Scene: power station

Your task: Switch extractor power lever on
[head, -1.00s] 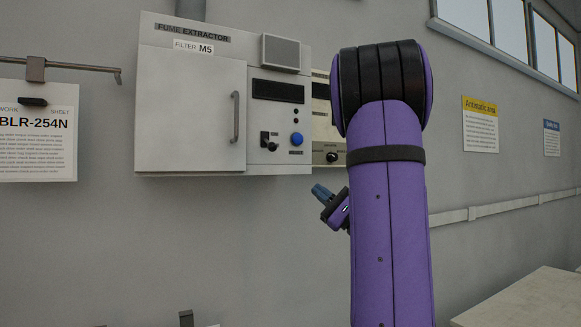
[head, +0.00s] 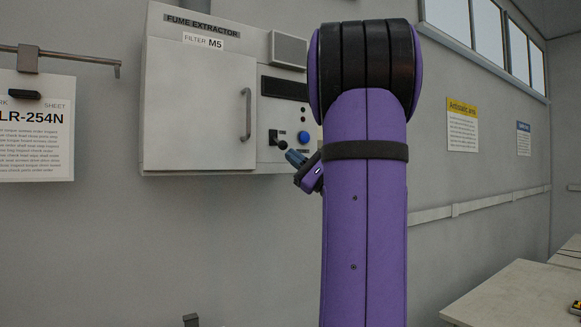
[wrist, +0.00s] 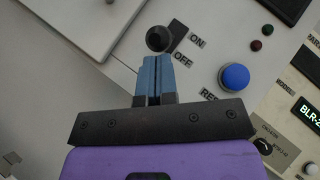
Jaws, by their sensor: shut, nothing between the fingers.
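The fume extractor (head: 195,110) is a pale grey box on the wall in the head view, with a door and a control panel. Its power lever is a small black knob (head: 274,137) on the panel, left of a blue button (head: 303,137). In the wrist view the round black lever knob (wrist: 158,39) sits beside the ON and OFF labels, with the blue reset button (wrist: 234,77) to the right. My gripper (wrist: 157,60) has its blue fingers shut and empty, tips just below the knob. Whether they touch it I cannot tell. In the head view my gripper (head: 293,157) is below the panel's controls.
The door handle (head: 246,115) stands out left of the controls. A second instrument panel (wrist: 296,85) is at the right in the wrist view. A work sheet (head: 35,125) hangs at left, and a pale table (head: 515,295) stands at lower right.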

